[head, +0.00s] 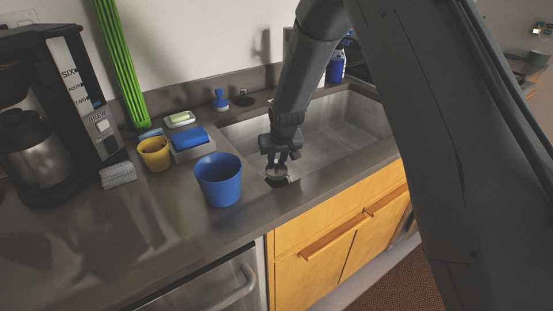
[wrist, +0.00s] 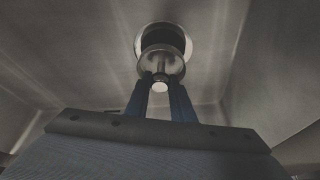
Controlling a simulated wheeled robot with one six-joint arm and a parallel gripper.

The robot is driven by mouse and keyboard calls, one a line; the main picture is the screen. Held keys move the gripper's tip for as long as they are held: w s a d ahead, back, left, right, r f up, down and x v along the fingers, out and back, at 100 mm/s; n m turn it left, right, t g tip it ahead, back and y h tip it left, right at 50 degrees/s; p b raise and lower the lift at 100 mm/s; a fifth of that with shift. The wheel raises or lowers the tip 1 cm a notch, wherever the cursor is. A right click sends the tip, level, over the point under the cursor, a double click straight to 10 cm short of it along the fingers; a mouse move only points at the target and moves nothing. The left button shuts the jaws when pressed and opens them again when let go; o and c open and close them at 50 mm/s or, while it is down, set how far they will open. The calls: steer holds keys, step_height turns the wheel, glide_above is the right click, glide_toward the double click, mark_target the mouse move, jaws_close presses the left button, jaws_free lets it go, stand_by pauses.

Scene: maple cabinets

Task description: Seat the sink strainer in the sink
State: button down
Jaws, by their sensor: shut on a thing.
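My gripper (head: 281,158) points down over the near left end of the steel sink (head: 345,127). It is shut on the sink strainer (head: 278,171), a small round metal piece. In the wrist view, my two blue-grey fingers (wrist: 160,88) pinch the strainer's knob, and the strainer (wrist: 161,63) shows as a metal disc beyond them. The drain (wrist: 164,38), a dark hole with a bright ring, lies behind the strainer, which covers its lower part. I cannot tell whether the strainer touches the drain.
A blue cup (head: 219,181) stands on the counter left of the sink. Behind it are a yellow cup (head: 154,154), a blue sponge (head: 190,138) on a holder and a soap dish (head: 180,119). A coffee maker (head: 85,110) stands far left. The sink's right part is empty.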

steer(key=shift+f+b, duration=0.8)
steer(key=shift+f, duration=1.1)
steer(key=c, duration=1.5)
jaws_free()
steer(key=shift+o, duration=0.2)
